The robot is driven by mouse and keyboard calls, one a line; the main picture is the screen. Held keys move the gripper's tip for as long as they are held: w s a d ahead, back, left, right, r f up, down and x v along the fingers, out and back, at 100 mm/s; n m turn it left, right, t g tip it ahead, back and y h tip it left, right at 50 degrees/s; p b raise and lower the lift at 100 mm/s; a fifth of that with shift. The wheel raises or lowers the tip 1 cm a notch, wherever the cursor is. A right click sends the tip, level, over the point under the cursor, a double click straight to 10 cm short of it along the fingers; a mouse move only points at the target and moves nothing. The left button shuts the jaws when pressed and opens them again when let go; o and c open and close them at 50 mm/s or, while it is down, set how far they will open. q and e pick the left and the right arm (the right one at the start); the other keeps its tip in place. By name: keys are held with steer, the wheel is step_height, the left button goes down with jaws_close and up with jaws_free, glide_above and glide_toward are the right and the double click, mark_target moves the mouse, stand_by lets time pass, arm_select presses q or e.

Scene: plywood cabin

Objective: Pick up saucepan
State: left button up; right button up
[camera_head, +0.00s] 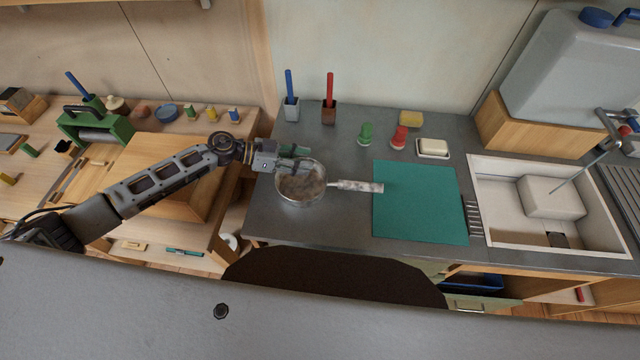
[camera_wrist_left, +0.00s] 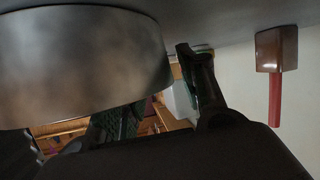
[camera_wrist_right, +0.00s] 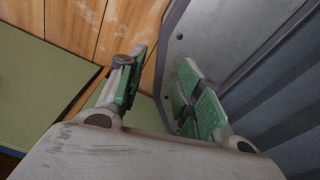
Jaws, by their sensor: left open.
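The saucepan (camera_head: 301,199) is a round metal pan near the left end of the grey counter, its light handle pointing right toward a green mat. My left gripper (camera_head: 300,158) is open at the pan's far left rim. In the left wrist view the pan's metal wall (camera_wrist_left: 85,65) fills the upper left, close to the fingers (camera_wrist_left: 155,100). I cannot tell whether a finger touches the rim. My right gripper (camera_wrist_right: 160,95) is open and empty in the right wrist view, away from the pan, beside a grey panel and wooden planks.
The green mat (camera_head: 420,202) lies right of the pan, then a sink (camera_head: 546,170). Behind the pan stand a holder with a blue handle (camera_head: 291,108) and one with a red handle (camera_head: 329,113). Green (camera_head: 366,133) and red (camera_head: 399,137) shakers stand near the mat.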

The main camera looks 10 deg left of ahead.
arm_select(q)
steer(key=shift+x, duration=0.8)
jaws_close()
arm_select(e)
steer(key=shift+s+a, duration=0.1)
steer(key=shift+a, duration=0.2)
